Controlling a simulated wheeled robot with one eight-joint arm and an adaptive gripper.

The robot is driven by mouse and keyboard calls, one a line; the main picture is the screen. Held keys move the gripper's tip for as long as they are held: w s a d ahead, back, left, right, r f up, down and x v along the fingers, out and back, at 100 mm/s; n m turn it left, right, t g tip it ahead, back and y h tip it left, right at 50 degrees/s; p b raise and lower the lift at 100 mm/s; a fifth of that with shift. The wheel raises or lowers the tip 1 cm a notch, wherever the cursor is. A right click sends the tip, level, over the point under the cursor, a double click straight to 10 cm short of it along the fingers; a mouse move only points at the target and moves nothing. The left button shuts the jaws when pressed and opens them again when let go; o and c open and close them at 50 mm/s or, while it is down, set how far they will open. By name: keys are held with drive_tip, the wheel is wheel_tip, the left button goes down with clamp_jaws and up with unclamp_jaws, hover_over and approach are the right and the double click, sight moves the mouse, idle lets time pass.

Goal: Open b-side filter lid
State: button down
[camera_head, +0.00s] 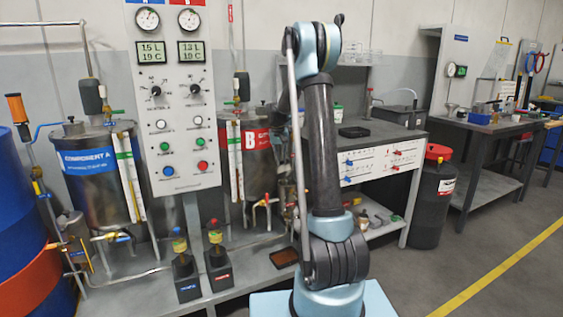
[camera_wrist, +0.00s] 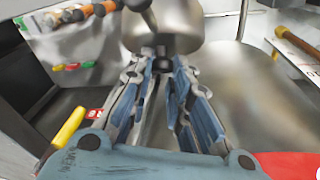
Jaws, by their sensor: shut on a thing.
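In the wrist view my gripper (camera_wrist: 163,62) reaches up the picture, with its fingertips closed at the lower end of a rounded metal body (camera_wrist: 165,30), which I take to be the b-side filter with its lid. The fingertips hide the gripped part, so how far the lid is turned or lifted cannot be told. In the head view the component B tank (camera_head: 262,165) with its red label stands behind my arm. My arm covers the gripper and most of the filter there.
A yellow handle (camera_wrist: 68,130) lies left of my gripper in the wrist view. The control panel (camera_head: 175,100) and component A tank (camera_head: 95,185) stand left of my arm. A grey workbench (camera_head: 385,135) and black drum (camera_head: 433,200) stand to the right. Open floor lies at lower right.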

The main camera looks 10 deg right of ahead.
drive_tip(key=c, duration=1.5)
unclamp_jaws()
drive_tip(key=shift+a+f, duration=0.2)
drive_tip(key=shift+a, duration=0.25)
drive_tip(key=shift+d, duration=0.1)
drive_tip(key=shift+d+r, duration=0.1)
drive_tip(key=shift+r, duration=0.55)
drive_tip(key=r, duration=0.3)
drive_tip(key=s+a+r, duration=0.1)
drive_tip(key=r, duration=0.6)
drive_tip(key=shift+s+a+r, duration=0.2)
drive_tip(key=shift+s+r, duration=0.05)
